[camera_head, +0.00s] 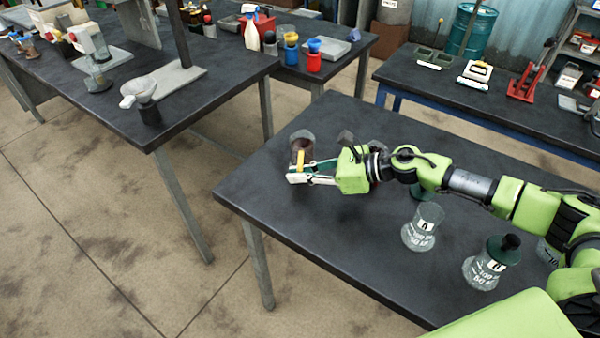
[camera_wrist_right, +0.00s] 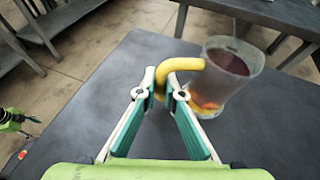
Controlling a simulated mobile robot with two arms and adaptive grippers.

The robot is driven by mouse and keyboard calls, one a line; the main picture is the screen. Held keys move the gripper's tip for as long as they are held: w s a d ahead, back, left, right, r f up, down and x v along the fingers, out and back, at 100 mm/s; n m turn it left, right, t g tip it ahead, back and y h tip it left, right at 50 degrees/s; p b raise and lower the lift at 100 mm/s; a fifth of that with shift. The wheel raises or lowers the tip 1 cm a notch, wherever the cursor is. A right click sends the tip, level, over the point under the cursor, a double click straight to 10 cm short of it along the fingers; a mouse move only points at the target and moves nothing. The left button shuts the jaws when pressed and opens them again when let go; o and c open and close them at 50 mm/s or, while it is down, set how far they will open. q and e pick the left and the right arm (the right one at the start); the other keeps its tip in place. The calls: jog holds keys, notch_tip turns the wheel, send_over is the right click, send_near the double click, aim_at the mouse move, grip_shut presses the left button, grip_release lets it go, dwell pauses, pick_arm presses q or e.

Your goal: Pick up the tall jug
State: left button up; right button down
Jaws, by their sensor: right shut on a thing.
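The tall jug (camera_head: 302,148) is clear with dark reddish-brown contents and a yellow handle. It is upright near the far left corner of the right-hand dark table. In the right wrist view the jug (camera_wrist_right: 230,72) is just beyond my fingers, with its handle (camera_wrist_right: 180,66) between them. My right gripper (camera_head: 297,173) is shut on the handle; its fingers also show in the wrist view (camera_wrist_right: 163,88). I cannot tell whether the jug's base touches the table.
A clear flask marked A (camera_head: 421,228) and a stoppered flask marked B (camera_head: 490,264) stand on the same table (camera_head: 330,235), near my right arm. The table's left part is clear. Another cluttered table (camera_head: 185,110) stands to the left across a floor gap.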

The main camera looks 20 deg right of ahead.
aim_at(300, 165)
jog(key=shift+r+b, duration=0.4)
jog(key=shift+r, duration=1.1)
jog(key=s+a+r, duration=0.5)
jog(key=s+r, duration=0.4)
jog(key=s, duration=0.3)
jog(key=shift+s+r+p, duration=0.35)
jog(key=shift+p, duration=0.05)
jog(key=shift+s, duration=0.15)
jog(key=shift+a, duration=0.1)
